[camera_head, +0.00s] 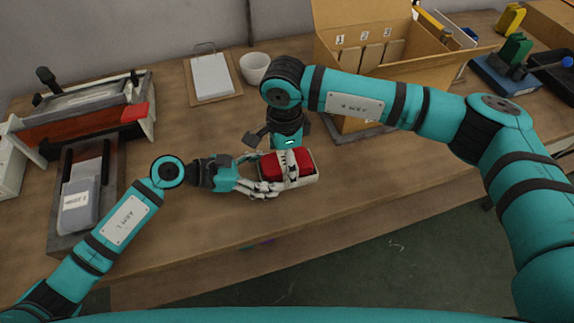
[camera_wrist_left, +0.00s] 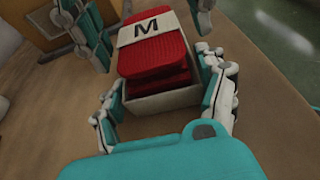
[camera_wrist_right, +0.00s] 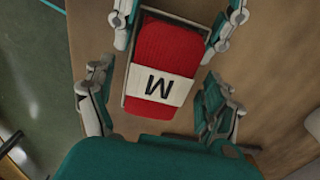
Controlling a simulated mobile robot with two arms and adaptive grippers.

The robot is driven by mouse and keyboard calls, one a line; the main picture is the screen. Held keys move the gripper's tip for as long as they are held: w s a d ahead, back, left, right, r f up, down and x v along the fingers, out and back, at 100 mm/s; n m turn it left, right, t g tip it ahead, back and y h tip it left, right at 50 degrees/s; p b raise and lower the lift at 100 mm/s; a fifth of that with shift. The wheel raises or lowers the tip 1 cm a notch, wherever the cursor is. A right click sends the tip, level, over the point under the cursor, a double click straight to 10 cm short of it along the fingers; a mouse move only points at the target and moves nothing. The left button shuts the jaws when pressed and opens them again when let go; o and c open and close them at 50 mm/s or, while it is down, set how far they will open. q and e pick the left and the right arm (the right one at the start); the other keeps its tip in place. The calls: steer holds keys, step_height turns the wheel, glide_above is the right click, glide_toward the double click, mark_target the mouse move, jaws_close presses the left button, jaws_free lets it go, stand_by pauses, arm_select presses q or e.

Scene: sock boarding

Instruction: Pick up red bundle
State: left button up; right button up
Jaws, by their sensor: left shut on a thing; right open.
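The red bundle (camera_head: 282,167) is a stack of red knit with a white band marked M. It sits in a small pale open tray (camera_head: 305,181) near the table's front edge; the bundle also shows in the left wrist view (camera_wrist_left: 153,50) and the right wrist view (camera_wrist_right: 165,62). My left gripper (camera_head: 262,182) is shut on the tray, its fingers along the tray's sides (camera_wrist_left: 165,100). My right gripper (camera_wrist_right: 155,108) is open above the bundle, with its fingers spread on either side. In the head view its arm hides part of the bundle.
A cardboard box with numbered slots (camera_head: 375,95) stands behind, to the right. A white cup (camera_head: 254,68) and a clipboard (camera_head: 211,77) are at the back. A press-like device (camera_head: 85,115) and a grey board (camera_head: 70,222) are on the left. Bare table lies around the tray.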

steer(key=shift+f, duration=0.1)
steer(key=c, duration=1.3)
step_height(320, 180, up, 10)
steer(key=shift+r, duration=0.1)
steer(key=shift+c, duration=0.2)
arm_select(q)
steer(key=o, duration=1.2)
steer(key=shift+a, duration=0.1)
steer(key=v, duration=1)
steer(key=shift+a, duration=0.25)
steer(key=shift+s+a+r, duration=0.25)
steer(key=shift+a+r, duration=0.1)
steer(key=shift+a, duration=0.25)
